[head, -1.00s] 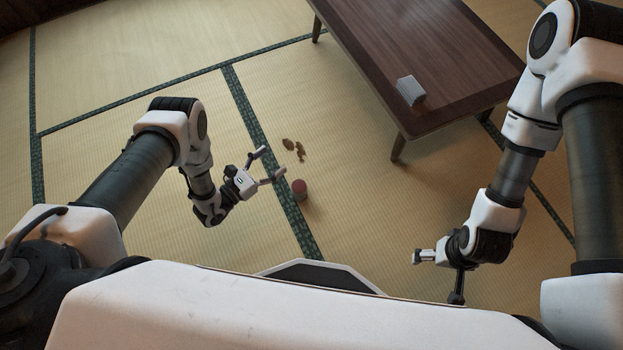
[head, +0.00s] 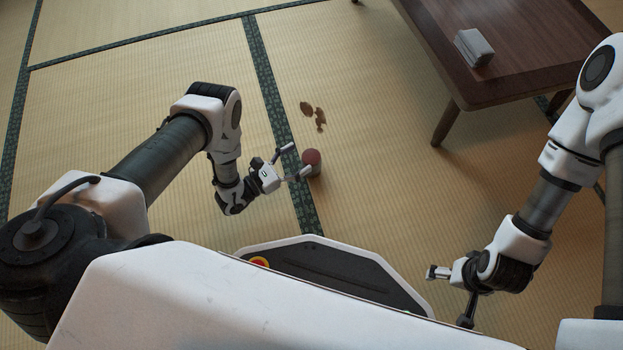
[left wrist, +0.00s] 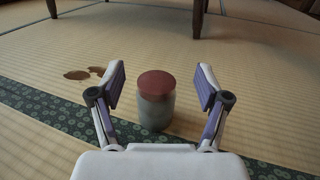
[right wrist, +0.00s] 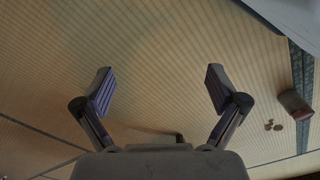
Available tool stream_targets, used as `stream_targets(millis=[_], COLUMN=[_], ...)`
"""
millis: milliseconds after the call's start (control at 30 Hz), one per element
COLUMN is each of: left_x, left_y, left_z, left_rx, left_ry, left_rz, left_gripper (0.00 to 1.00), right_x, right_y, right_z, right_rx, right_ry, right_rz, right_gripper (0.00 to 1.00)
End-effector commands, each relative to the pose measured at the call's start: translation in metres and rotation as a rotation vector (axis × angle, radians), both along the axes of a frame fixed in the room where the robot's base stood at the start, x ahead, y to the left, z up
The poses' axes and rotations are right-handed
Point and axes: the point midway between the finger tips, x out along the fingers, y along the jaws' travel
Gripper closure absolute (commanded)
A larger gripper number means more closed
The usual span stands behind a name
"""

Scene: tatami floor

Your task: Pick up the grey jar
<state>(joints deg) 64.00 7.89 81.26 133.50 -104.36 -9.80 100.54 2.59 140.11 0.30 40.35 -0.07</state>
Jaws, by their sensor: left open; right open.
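The grey jar (head: 313,168) with a reddish-brown lid stands upright on the tatami, at the edge of the dark green border strip. In the left wrist view the jar (left wrist: 156,110) is centred just beyond and between the open fingers. My left gripper (head: 296,160) is open and empty, its fingertips close to the jar's left side; it also shows in the left wrist view (left wrist: 160,85). My right gripper (head: 450,294) is open and empty, away to the right above the floor; its open fingers also show in the right wrist view (right wrist: 160,90).
A dark wooden low table (head: 520,85) stands at the upper right, with a small grey-white block (head: 474,47) on it. The floor around the jar is otherwise clear.

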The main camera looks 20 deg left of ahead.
Motion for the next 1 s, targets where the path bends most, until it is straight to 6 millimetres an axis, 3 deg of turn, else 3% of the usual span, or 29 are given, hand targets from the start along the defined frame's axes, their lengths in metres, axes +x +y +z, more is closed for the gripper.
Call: stream_targets(millis=[33, 133, 433, 600, 733, 933, 967, 1000], left_x=[0.001, 0.001, 0.025, 0.049, 0.063, 0.064, 0.064, 0.064], left_y=[0.0, 0.0, -0.018, -0.034, -0.045, -0.046, -0.045, -0.045], left_z=[-0.041, -0.057, -0.06, -0.067, -0.062, -0.059, -0.059, -0.059], left_rx=[0.0, 0.0, -0.001, -0.001, 0.0, -0.001, -0.001, -0.001], left_ry=[-0.001, -0.001, -0.003, -0.004, -0.002, -0.001, -0.001, -0.001], left_rz=[0.0, 0.0, -0.001, -0.001, -0.001, 0.001, 0.001, 0.001], left_gripper=[0.24, 0.24, 0.24, 0.24, 0.24, 0.24, 0.28, 0.42], right_x=[0.001, 0.001, 0.007, 0.016, 0.02, 0.02, 0.02, 0.02], right_y=[0.0, 0.0, -0.001, -0.001, -0.001, -0.001, -0.001, -0.001], right_z=[-0.041, -0.057, -0.077, -0.109, -0.115, -0.112, -0.112, -0.112], right_rx=[0.0, 0.0, -0.003, -0.007, -0.01, -0.01, -0.01, -0.01], right_ry=[-0.002, -0.004, -0.02, -0.044, -0.054, -0.056, -0.056, -0.056], right_rz=[-0.001, -0.002, 0.006, 0.017, 0.022, 0.023, 0.023, 0.023], right_gripper=[0.04, 0.04, 0.04, 0.04, 0.04, 0.04, 0.04, 0.04])
